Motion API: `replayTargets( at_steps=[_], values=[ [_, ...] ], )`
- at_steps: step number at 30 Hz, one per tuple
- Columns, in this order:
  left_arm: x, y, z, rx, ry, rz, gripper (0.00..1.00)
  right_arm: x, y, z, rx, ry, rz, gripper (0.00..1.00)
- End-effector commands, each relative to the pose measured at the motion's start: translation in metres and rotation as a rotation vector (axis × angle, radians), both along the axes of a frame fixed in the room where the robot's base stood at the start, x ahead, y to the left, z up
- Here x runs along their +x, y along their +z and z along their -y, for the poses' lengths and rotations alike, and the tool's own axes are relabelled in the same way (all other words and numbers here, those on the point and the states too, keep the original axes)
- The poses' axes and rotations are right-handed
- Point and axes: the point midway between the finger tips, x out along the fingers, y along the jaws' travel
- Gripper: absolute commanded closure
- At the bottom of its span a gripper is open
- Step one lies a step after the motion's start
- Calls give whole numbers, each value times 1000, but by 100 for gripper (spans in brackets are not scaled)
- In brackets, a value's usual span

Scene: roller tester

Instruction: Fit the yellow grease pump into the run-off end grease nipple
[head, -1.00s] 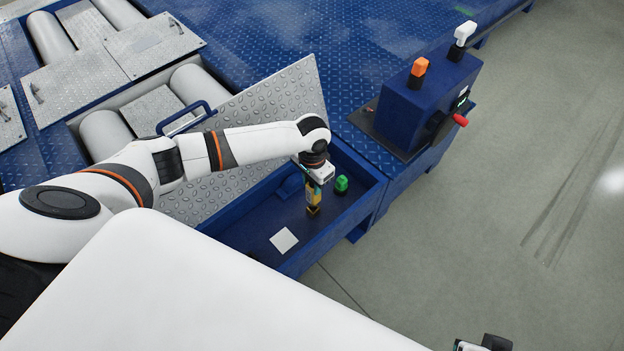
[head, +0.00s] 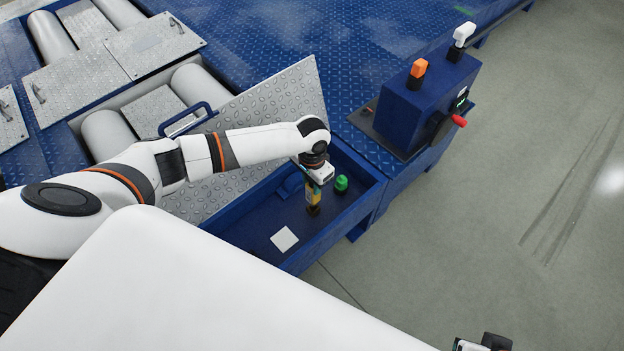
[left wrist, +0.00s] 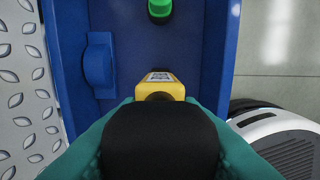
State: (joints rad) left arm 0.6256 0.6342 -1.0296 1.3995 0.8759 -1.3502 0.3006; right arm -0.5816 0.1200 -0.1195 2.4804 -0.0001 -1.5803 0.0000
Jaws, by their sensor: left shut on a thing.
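My left gripper (head: 316,183) is shut on the yellow grease pump (head: 313,198) inside the open blue trough (head: 340,231). The pump hangs upright below the gripper in the head view, with a dark lower end close to the trough floor. In the left wrist view the yellow pump (left wrist: 160,87) sticks out ahead of a black part between the teal fingers. What lies under its tip is hidden, and I cannot make out the run-off end grease nipple. Part of my right gripper (head: 485,343) shows at the bottom edge, cut off by the frame.
A green-capped item (head: 341,184) stands just right of the pump. A white square (head: 284,240) lies on the trough floor. A raised tread-plate lid (head: 285,100) stands left of the trough. A blue cabinet (head: 425,105) carries orange (head: 418,70) and white (head: 462,36) items.

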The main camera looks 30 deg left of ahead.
Motion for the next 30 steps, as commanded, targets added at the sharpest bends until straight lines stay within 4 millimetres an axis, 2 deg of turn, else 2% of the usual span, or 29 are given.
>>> replayTargets(
  at_steps=[11, 30],
  values=[
    [0, -2, 0, 0, 0, 1, 100, 0, -1, 0, 0, 0, 1, 64],
    [0, -20, 0, 0, 0, 1, 100, 1, -7, 0, 0, 0, 2, 64]
  ],
)
